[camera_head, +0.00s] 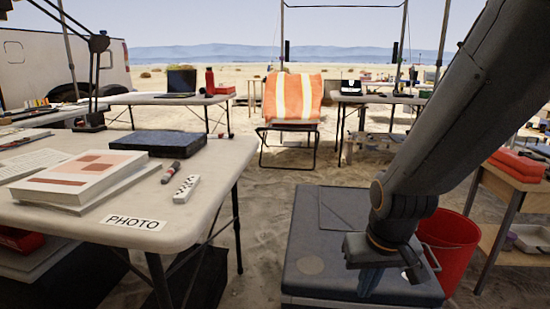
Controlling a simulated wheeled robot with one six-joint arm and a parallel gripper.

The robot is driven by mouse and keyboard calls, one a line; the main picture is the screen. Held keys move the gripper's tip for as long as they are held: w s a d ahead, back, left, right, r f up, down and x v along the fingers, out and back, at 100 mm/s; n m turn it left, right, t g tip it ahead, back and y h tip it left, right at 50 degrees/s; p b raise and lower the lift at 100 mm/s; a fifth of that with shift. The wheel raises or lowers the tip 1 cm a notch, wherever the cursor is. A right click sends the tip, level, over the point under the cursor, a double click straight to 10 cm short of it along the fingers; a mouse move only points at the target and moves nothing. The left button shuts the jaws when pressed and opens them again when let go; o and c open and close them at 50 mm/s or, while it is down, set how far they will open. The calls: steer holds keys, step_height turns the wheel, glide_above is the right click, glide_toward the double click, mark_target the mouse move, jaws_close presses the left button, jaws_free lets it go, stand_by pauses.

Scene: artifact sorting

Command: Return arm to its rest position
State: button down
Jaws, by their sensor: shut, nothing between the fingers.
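My arm comes in from the upper right and slants down to its dark end at the lower right. My gripper (388,268) is at that end, pointing down, beside a red bucket (450,242). It is shut, with nothing held. Its fingertips are dark and hard to make out against the dark grey surface behind them.
A white table (215,165) at the left bears a thick book (85,172), a dark flat case (150,142), a marker (171,172), a white dotted block (186,188) and a PHOTO label (133,222). A folding chair (292,97) stands on open sand ahead. A wooden shelf (515,188) is at the right.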

steer(key=s+a+n+g, duration=0.1)
steer(key=s+a+n, duration=0.4)
steer(key=a, duration=0.5)
steer(key=s+a+n+g, duration=0.2)
steer(key=s+a, duration=0.6)
steer(key=a, duration=0.3)
steer(key=d+r+m+p, duration=0.3)
steer(key=d+r+p, duration=0.7)
steer(key=r+p, duration=0.3)
steer(key=d+r+m+p, duration=0.4)
steer(key=d+r+p, duration=0.7)
steer(key=r+p, duration=0.3)
steer(key=shift+d+r+p, duration=0.2)
steer(key=shift+p, duration=0.25)
